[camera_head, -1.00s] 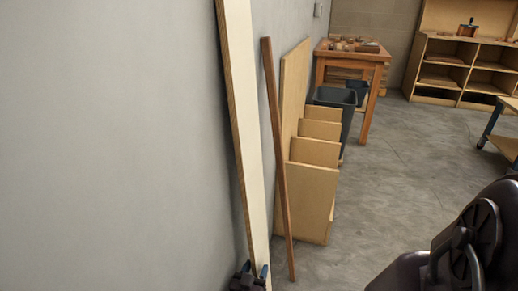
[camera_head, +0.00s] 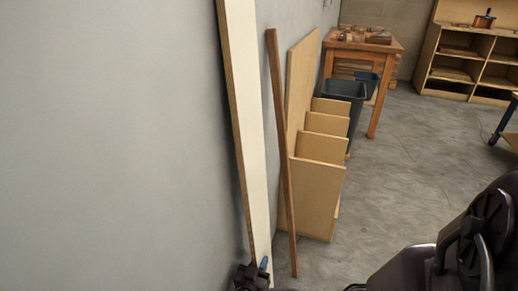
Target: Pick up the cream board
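The cream board (camera_head: 248,120) is a long, tall plank with a pale face and a brown edge. It stands nearly upright, leaning along the grey wall, and its top runs out of view. My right gripper (camera_head: 254,273) is at the board's low visible end, at the bottom of the picture. A blue fingertip shows against the pale face, and dark gripper parts show at the board's left edge. I cannot tell whether the fingers are closed on it. The board's foot is hidden or out of view. My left gripper is not in view.
A thin brown strip (camera_head: 281,160) leans just right of the board. Behind it is a wooden rack (camera_head: 318,195) with upright panels. A dark bin (camera_head: 345,100) and a wooden table (camera_head: 363,47) stand farther back. Grey floor (camera_head: 410,170) is open at centre right.

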